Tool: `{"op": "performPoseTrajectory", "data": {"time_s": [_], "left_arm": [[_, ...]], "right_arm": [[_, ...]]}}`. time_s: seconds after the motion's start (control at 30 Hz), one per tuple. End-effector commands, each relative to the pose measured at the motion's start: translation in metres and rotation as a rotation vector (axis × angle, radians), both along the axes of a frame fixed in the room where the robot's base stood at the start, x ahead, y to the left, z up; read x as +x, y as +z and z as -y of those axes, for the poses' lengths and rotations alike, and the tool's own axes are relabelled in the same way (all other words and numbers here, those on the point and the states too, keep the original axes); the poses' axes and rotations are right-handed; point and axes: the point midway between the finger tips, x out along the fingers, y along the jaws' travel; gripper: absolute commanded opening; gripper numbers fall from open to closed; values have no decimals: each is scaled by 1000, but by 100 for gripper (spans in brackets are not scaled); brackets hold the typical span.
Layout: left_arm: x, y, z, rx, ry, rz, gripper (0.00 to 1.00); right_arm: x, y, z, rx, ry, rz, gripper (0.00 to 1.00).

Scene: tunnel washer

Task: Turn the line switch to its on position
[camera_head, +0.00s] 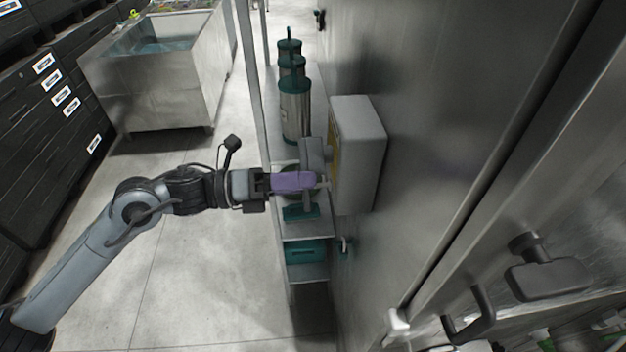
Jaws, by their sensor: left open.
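A light grey switch box (362,150) is fixed to the steel wall, right of the middle of the head view. Its yellow face points left and shows only as a thin strip. A grey switch handle (313,154) sticks out from that face. My left gripper (318,180), with purple on its finger part, reaches in from the left. It is open, with its tips at the handle's lower part. I cannot tell whether they touch it or are around it. The gripper partly hides the handle, and its position marks cannot be read. My right gripper is not in view.
A shelf rack (305,226) with teal-topped steel canisters (294,108) and teal items stands behind my left gripper. A steel tub (160,95) is at the back left. Dark crates (40,150) are stacked at the left. Door handles (470,318) jut out lower right. The floor between is clear.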

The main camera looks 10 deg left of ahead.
Motion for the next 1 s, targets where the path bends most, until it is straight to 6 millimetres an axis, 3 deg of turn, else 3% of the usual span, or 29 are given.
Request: {"op": "performPoseTrajectory", "data": {"time_s": [0.2, 0.43, 0.87, 1.0], "left_arm": [[-8, -1, -39, 1, 5, 0, 51], [-15, -1, -67, 1, 3, 0, 51], [-18, 0, -76, -1, 1, 0, 51], [-17, 0, -76, -3, 1, -13, 33]], "right_arm": [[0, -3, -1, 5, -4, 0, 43], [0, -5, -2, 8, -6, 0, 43], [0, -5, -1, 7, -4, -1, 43], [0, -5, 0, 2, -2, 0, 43]]}}
